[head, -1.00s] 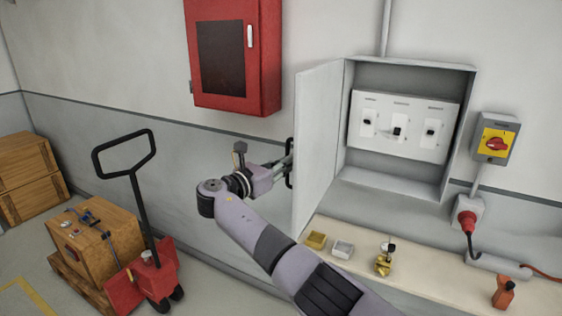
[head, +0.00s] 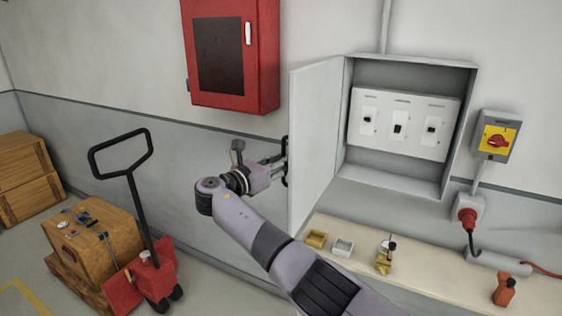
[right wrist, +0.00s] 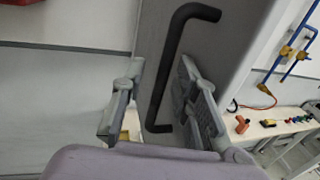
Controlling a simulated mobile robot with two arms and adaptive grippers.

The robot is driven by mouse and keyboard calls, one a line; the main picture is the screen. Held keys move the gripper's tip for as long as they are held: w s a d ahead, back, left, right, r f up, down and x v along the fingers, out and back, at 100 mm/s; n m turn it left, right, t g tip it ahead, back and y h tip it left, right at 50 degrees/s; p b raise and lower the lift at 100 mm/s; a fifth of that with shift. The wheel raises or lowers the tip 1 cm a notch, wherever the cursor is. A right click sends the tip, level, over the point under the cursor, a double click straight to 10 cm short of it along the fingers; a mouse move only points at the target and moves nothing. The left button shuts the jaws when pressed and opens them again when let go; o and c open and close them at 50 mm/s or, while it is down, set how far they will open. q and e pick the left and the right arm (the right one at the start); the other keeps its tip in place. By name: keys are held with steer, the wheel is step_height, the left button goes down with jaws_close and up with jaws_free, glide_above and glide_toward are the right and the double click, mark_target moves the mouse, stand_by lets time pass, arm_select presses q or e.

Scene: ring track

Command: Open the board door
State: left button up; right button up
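The grey board (head: 415,61) is on the wall at right in the head view, its white panel of switches exposed. Its door (head: 318,130) stands swung far out to the left. A black bar handle (head: 286,160) is on the door's outer face; it also shows in the right wrist view (right wrist: 166,60). My right gripper (head: 279,161) is at the handle. In the right wrist view its fingers (right wrist: 160,95) are apart, one on each side of the bar, with a gap at the left finger. My left gripper is out of view.
A red wall cabinet (head: 262,60) hangs left of the door. A red pallet truck (head: 150,275) and a wooden crate (head: 120,235) stand lower left. A shelf (head: 435,285) with small items runs below the board. A yellow-red switch (head: 495,140) is at right.

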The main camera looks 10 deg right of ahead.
steer(key=shift+s+a+r, duration=0.1)
steer(key=shift+a, duration=0.05)
steer(key=v, duration=1.2)
